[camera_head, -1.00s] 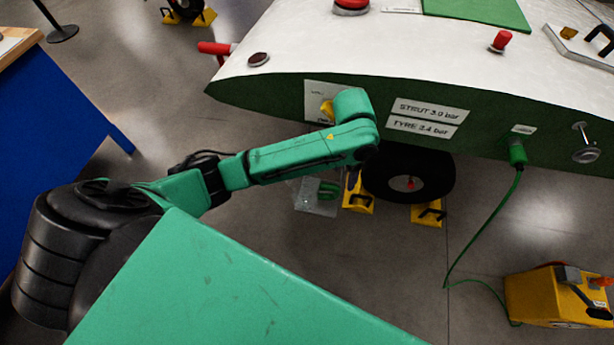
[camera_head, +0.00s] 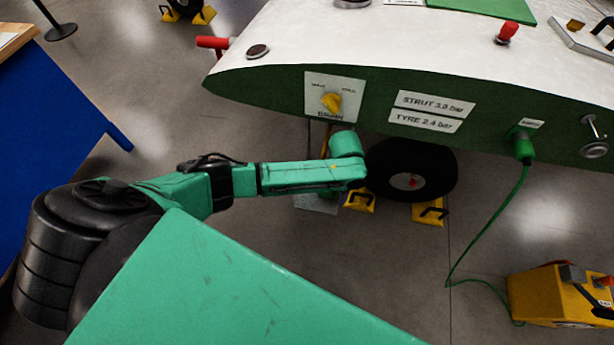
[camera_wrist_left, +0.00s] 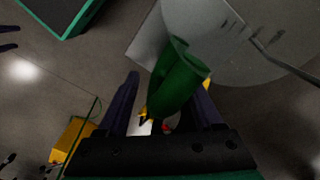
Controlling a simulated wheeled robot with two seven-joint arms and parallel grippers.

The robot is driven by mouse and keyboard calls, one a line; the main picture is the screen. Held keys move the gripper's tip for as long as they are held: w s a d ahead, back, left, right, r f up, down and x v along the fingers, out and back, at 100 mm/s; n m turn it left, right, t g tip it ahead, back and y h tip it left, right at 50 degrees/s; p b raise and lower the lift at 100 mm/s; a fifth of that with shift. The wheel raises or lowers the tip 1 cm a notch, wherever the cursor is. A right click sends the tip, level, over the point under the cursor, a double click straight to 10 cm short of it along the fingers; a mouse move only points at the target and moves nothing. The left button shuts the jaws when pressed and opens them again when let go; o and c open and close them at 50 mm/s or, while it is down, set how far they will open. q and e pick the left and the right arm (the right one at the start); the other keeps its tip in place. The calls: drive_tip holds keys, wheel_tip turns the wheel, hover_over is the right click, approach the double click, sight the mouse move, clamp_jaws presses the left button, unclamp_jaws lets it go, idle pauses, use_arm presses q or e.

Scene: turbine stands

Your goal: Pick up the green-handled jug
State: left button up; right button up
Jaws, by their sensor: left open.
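The jug's green handle (camera_wrist_left: 178,80) shows large in the left wrist view. My left gripper (camera_wrist_left: 165,82) is open, with its dark fingers on either side of the handle; I cannot tell whether they touch it. A large pale grey rounded shape lies beyond the handle there; I cannot tell whether it is the jug's body. In the head view a pale patch (camera_head: 312,205) shows on the floor at the jug's place. My left arm hides the jug's handle and the gripper's fingertips there.
The white and green wing (camera_head: 450,60) overhangs the area, with a yellow drain knob (camera_head: 331,102) on its edge. A black tyre (camera_head: 412,170) stands right of my arm, with yellow chocks (camera_head: 430,213) beside it. A green cable (camera_head: 490,222) runs to a yellow cart (camera_head: 560,295).

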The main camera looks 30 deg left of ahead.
use_arm(q)
clamp_jaws()
drive_tip(key=shift+r, duration=0.1)
drive_tip(key=shift+r, duration=0.45)
drive_tip(key=shift+w+d+r, duration=0.1)
drive_tip(key=shift+d+r, duration=0.1)
drive_tip(key=shift+r, duration=0.45)
drive_tip(key=shift+d+r, duration=0.2)
drive_tip(key=shift+r, duration=0.4)
drive_tip(key=w+d+b, duration=0.4)
drive_tip(key=d+b, duration=0.1)
drive_tip(key=d, duration=1.2)
drive_tip(key=s+a+r+n+p, duration=0.3)
drive_tip(key=s+a+r+p, duration=0.2)
drive_tip(key=a+r, duration=0.4)
drive_tip(key=s+a+r+n+p, duration=0.3)
drive_tip(key=a+r, duration=0.6)
drive_tip(key=a, duration=0.6)
drive_tip(key=s+p, duration=0.2)
drive_tip(key=p, duration=0.1)
drive_tip(key=shift+s+a+r+n, duration=0.25)
drive_tip(key=shift+s+r+n, duration=0.05)
drive_tip(key=shift+r+n, duration=0.1)
